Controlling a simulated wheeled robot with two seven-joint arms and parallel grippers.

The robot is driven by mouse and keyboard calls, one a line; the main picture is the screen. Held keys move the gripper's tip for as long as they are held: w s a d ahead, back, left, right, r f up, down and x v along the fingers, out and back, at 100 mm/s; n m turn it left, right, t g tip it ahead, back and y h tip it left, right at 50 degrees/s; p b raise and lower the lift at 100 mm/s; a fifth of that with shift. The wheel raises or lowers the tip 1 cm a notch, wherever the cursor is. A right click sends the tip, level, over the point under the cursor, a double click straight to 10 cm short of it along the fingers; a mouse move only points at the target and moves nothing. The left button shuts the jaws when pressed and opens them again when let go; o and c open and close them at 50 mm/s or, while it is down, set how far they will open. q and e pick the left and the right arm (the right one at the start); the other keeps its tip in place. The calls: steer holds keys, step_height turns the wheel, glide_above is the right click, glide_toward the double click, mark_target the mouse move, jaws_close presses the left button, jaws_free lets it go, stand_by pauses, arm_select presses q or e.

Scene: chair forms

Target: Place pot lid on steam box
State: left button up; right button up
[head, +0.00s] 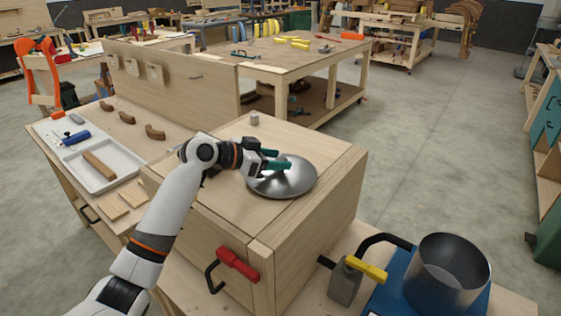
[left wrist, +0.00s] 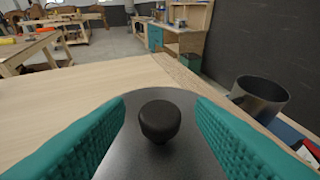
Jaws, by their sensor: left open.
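The pot lid (head: 291,182) is a shiny round metal dome lying on the top of the wooden steam box (head: 225,210). In the left wrist view the lid (left wrist: 160,160) shows with its black knob (left wrist: 160,121) upright between the green fingers. My left gripper (head: 278,160) is over the lid, its fingers apart on both sides of the knob. A visible gap lies between each finger and the knob. In the head view the fingers hide the knob. My right gripper is not in view.
A metal pot (head: 447,272) stands on a blue base at the lower right. A white tray (head: 92,160) with tools lies left. A small grey knob (head: 254,118) sits at the box's back edge.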

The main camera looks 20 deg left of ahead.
arm_select(q)
steer(key=b+v, duration=0.1)
steer(key=v, duration=0.3)
steer(key=b+v, duration=0.1)
steer(key=v, duration=0.4)
steer(key=shift+s+a+f+b, duration=0.1)
steer(key=shift+s+a+b, duration=0.15)
steer(key=shift+a+b, duration=0.1)
steer(key=shift+s+a+r, duration=0.1)
steer(key=shift+s+r, duration=0.15)
